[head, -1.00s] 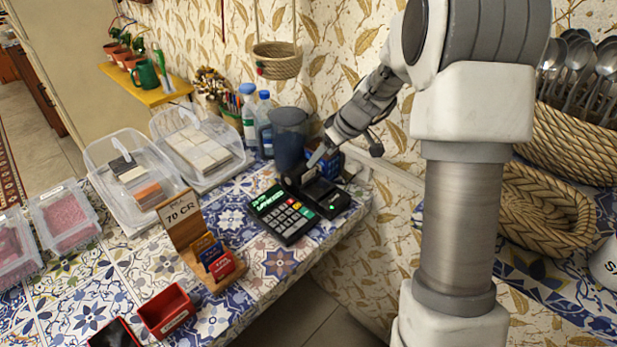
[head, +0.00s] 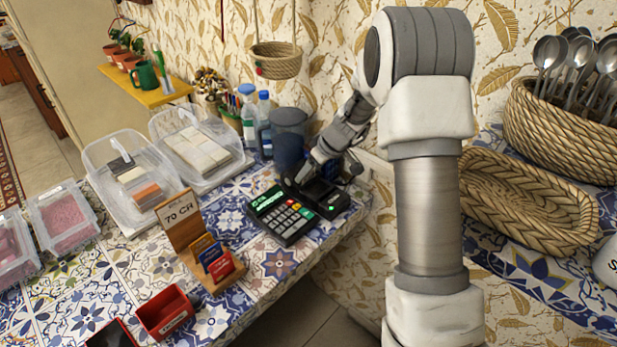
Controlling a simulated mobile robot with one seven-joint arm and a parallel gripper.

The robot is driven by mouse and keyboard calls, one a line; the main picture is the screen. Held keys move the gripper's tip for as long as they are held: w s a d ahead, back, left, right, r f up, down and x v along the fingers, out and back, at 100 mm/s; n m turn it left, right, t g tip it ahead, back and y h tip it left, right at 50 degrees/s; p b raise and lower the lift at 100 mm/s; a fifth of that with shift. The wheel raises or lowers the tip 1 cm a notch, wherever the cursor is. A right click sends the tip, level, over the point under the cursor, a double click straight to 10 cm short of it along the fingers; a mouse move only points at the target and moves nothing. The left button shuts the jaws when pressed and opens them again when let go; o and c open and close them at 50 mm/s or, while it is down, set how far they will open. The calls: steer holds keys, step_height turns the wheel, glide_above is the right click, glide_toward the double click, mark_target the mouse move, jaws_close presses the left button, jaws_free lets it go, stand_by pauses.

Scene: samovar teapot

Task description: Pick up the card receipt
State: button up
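The card terminal (head: 282,213) with a keypad and lit green screen stands on the tiled counter. A dark device (head: 325,198) with a small green light stands just right of it and may be its printer. I cannot make out the card receipt; it may be hidden by my gripper or too small to see. My gripper (head: 302,179) is low over the back of the dark device, pointing down and left. Its fingertips are too small and dark to tell whether they are open or shut, or whether they touch anything.
A dark jug (head: 288,137) and bottles (head: 251,120) stand close behind my gripper. A wooden stand (head: 178,220) with a "70 CR" sign and cards is front left, near a red box (head: 167,312). Clear bins (head: 133,180) line the left. Woven baskets (head: 530,200) are right.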

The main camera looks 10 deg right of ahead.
steer(key=c, duration=0.8)
steer(key=shift+r, duration=0.1)
steer(key=shift+c, duration=0.3)
step_height(320, 180, up, 4)
steer(key=shift+f+p, duration=0.1)
steer(key=shift+p, duration=0.25)
steer(key=s+d+r+p, duration=0.2)
steer(key=s+d+r, duration=0.5)
steer(key=r, duration=0.5)
steer(key=shift+s+d, duration=0.3)
steer(key=shift+d, duration=0.65)
steer(key=shift+a, duration=0.1)
